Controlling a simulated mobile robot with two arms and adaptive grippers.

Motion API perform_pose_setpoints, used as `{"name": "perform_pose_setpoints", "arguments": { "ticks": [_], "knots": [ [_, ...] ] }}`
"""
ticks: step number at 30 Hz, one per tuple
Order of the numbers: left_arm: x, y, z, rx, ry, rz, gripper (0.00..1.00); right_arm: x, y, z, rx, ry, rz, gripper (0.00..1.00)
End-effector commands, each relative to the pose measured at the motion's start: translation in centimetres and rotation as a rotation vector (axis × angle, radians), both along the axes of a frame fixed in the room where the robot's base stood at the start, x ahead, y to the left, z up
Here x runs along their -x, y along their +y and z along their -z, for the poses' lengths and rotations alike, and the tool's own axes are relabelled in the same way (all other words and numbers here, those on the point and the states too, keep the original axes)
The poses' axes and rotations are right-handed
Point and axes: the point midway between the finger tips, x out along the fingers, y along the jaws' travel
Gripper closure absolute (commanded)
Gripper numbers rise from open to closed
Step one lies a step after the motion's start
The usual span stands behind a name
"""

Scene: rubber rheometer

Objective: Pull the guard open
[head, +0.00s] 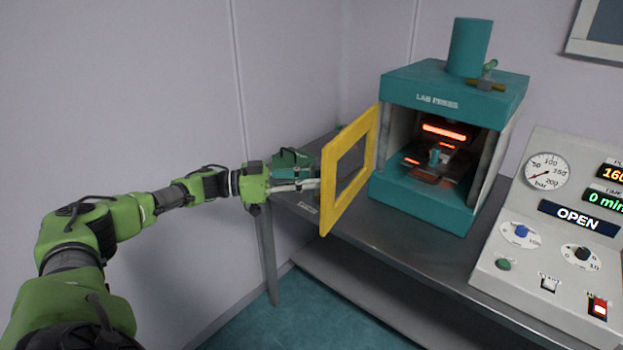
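The guard (331,191) is a yellow frame with a dark window. It stands swung out from the left front edge of the teal lab press (420,206), so the press opening is uncovered. Inside the press, orange-red glowing strips and a small teal piece (437,156) show. My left gripper (313,184) is at the outer left side of the guard, its tips at or behind the frame edge. I cannot tell whether its fingers are open or shut, or whether they touch the guard. My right gripper is not in view.
The press stands on a grey bench (400,247). A control panel (545,240) with a gauge, knobs and a display reading OPEN stands at the right. A wall is close behind my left arm. Floor is free in front of the bench.

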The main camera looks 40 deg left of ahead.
Motion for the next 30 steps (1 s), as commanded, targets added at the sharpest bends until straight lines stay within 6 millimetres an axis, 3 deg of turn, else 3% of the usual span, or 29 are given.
{"name": "perform_pose_setpoints", "arguments": {
  "ticks": [10,22,30],
  "knots": [
    [0.8,0.9,0.0,-0.001,0.000,-0.003,0.76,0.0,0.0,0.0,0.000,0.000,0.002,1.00],
    [6.5,6.6,0.1,-0.003,0.003,-0.004,0.76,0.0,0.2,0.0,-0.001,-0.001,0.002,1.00],
    [8.5,8.5,0.0,0.000,0.000,-0.002,0.76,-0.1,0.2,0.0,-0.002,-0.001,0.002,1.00]
  ]
}}
